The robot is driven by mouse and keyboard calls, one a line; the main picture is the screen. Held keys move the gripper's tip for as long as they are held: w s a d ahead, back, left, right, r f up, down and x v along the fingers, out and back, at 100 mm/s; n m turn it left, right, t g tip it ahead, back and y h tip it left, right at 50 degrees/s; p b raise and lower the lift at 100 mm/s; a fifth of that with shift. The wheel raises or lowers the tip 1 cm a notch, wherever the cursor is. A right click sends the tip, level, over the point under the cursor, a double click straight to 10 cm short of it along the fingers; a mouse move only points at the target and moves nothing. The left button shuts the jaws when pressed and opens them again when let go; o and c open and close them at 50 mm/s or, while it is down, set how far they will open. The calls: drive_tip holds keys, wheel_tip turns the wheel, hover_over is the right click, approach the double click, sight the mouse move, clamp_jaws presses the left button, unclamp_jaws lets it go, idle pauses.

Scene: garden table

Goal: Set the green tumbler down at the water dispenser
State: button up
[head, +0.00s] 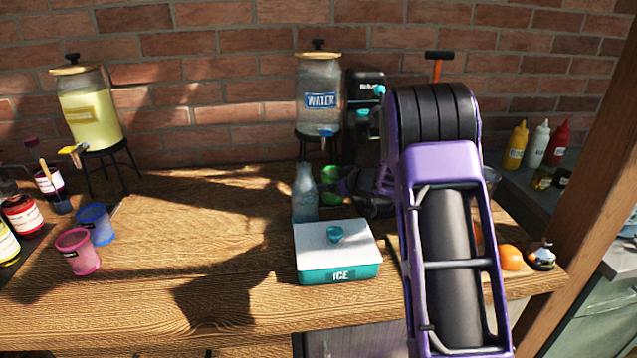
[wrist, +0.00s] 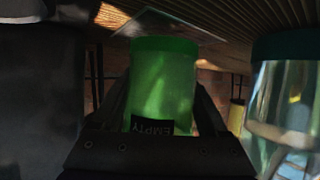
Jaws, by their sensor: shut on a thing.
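The green tumbler (head: 329,178) is in front of the water dispenser's stand, just below its blue tap. The water dispenser (head: 320,97) is a clear jar with a wooden lid and a blue WATER label, on a black stand. My gripper (head: 343,183) comes in from the right and is shut on the tumbler. In the wrist view the tumbler (wrist: 163,85) sits between my fingers, with a dark EMPTY label low on its side. I cannot tell whether its base touches the table. My arm hides part of the table to the right.
A clear bottle (head: 305,192) stands close left of the tumbler. An ice box (head: 337,262) is in front. A black machine (head: 366,95) stands behind right. Pink (head: 78,251) and blue (head: 97,224) cups and a yellow dispenser (head: 90,115) are left. The middle-left table is clear.

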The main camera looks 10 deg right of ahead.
drive_tip(key=w+a, duration=0.2)
drive_tip(key=w, duration=0.1)
drive_tip(key=shift+w+a, duration=0.1)
drive_tip(key=shift+f, duration=0.6)
drive_tip(key=shift+f, duration=0.2)
drive_tip(key=o, duration=1.3)
drive_tip(key=shift+r, duration=0.15)
